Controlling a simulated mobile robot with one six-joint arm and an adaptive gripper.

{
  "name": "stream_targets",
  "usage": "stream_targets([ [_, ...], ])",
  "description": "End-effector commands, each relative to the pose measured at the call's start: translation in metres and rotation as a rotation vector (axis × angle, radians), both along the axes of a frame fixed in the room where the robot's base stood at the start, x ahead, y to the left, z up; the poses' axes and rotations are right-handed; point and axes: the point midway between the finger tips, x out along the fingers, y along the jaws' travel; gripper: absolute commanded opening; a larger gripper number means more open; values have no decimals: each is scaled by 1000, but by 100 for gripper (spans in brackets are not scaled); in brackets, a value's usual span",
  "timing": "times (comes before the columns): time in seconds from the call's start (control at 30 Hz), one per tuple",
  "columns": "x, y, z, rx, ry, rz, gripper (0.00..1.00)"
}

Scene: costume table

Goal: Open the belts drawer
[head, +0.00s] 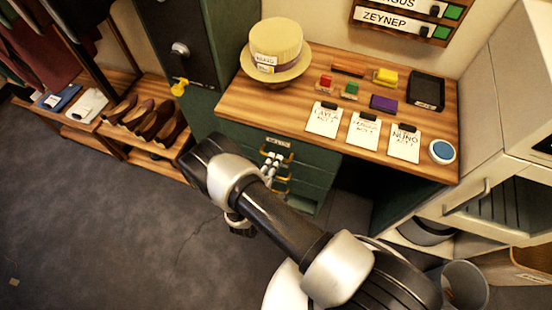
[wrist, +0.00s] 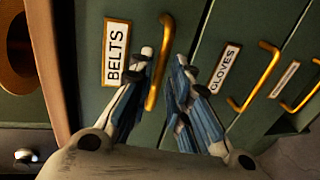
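The belts drawer (wrist: 88,62) is green with a white label reading BELTS, and it looks closed. Its gold bar handle (wrist: 153,95) runs between the fingers of my gripper (wrist: 160,50) in the wrist view. The fingers stand apart, one on each side of the handle; I cannot tell whether either touches it. In the head view my gripper (head: 271,163) is at the top drawer of the green cabinet under the table, and my arm hides part of the front.
The gloves drawer (wrist: 222,70) and another labelled drawer lie beside it in the wrist view. The wooden tabletop (head: 240,105) above holds a straw hat (head: 276,45), cards and small coloured blocks. A shoe rack (head: 120,140) stands left. Open floor (head: 110,230) lies in front.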

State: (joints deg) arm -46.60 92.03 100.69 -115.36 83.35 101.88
Motion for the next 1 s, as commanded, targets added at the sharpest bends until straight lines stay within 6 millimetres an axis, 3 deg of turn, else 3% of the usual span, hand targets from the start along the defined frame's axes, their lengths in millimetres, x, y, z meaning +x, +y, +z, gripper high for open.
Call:
stream_targets([
  [0.2, 23, -8, -6, 1, 0, -2, 17],
  [0.57, 27, -9, -6, 0, 0, 0, 17],
  [0.83, 27, -9, -6, 0, 0, 0, 0],
  [1.0, 27, -9, -6, 0, 0, 0, 0],
])
